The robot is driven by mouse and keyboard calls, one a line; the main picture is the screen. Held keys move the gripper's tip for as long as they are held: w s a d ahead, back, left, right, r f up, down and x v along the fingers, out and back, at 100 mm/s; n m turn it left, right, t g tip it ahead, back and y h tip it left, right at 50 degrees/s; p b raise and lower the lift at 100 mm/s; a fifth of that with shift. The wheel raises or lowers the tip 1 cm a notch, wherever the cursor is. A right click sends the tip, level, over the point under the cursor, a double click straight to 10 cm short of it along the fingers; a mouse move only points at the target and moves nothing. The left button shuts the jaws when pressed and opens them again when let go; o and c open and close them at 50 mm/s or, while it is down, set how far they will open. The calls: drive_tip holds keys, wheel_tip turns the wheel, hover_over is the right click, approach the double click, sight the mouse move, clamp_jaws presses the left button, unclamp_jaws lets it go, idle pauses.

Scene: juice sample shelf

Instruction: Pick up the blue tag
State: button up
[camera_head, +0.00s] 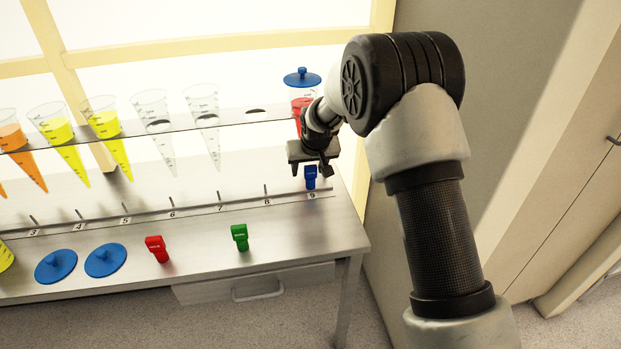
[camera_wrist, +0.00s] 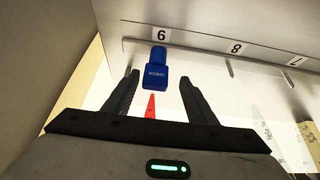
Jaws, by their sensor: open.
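The blue tag (camera_head: 310,177) stands at the slot numbered 9 at the right end of the numbered rail in the head view. In the wrist view the blue tag (camera_wrist: 155,70) lies ahead of the fingers, just below the number 9 label and roughly centred between them. My gripper (camera_head: 325,168) is close to the tag, just above it in the head view. In the wrist view my gripper (camera_wrist: 156,82) has its two dark fingers spread wide apart, with nothing held between them.
A red tag (camera_head: 156,249) and a green tag (camera_head: 240,237) stand on the counter's front part, with blue lids (camera_head: 106,260) at left. Several cones hang in the rack (camera_head: 240,116) above. A cone with red liquid and a blue lid (camera_head: 302,77) is beside my wrist.

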sight(310, 173)
drive_tip(key=x, duration=0.2)
drive_tip(key=b+x, duration=0.1)
drive_tip(key=x, duration=0.1)
drive_tip(key=shift+w+d, duration=0.1)
drive_tip(key=shift+d, duration=0.25)
drive_tip(key=shift+w+a+f, duration=0.1)
drive_tip(key=shift+w+f, duration=0.2)
drive_tip(key=shift+f, duration=0.15)
drive_tip(key=shift+c, duration=0.6)
drive_tip(key=c, duration=1)
